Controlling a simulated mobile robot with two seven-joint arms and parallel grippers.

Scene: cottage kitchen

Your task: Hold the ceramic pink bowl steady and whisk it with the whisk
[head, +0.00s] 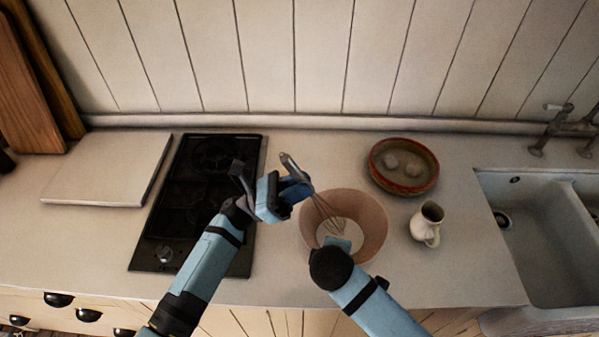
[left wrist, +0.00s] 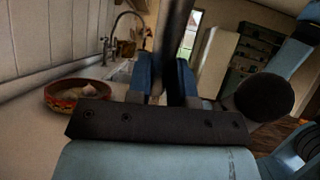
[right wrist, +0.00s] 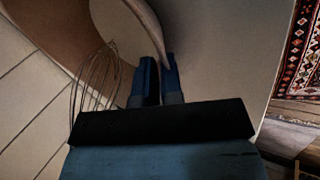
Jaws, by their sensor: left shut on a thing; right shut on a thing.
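The pink bowl (head: 371,219) stands upright on the counter, right of the stove. The whisk (head: 293,167) is tilted, its handle up to the left and its wires (head: 326,214) inside the bowl. My left gripper (head: 294,186) is shut on the whisk handle, above the bowl's left rim; its fingers also show in the left wrist view (left wrist: 168,82). My right gripper (right wrist: 157,80) is shut on the bowl's rim at the near side. In the head view my right wrist covers the near rim. The whisk wires (right wrist: 95,78) show beside the rim in the right wrist view.
A red-rimmed dish (head: 404,166) with round items stands behind the bowl to the right. A small cream jug (head: 427,223) is close on the right, before the sink (head: 540,225). A black stove (head: 200,200) and a pale board (head: 107,169) lie left.

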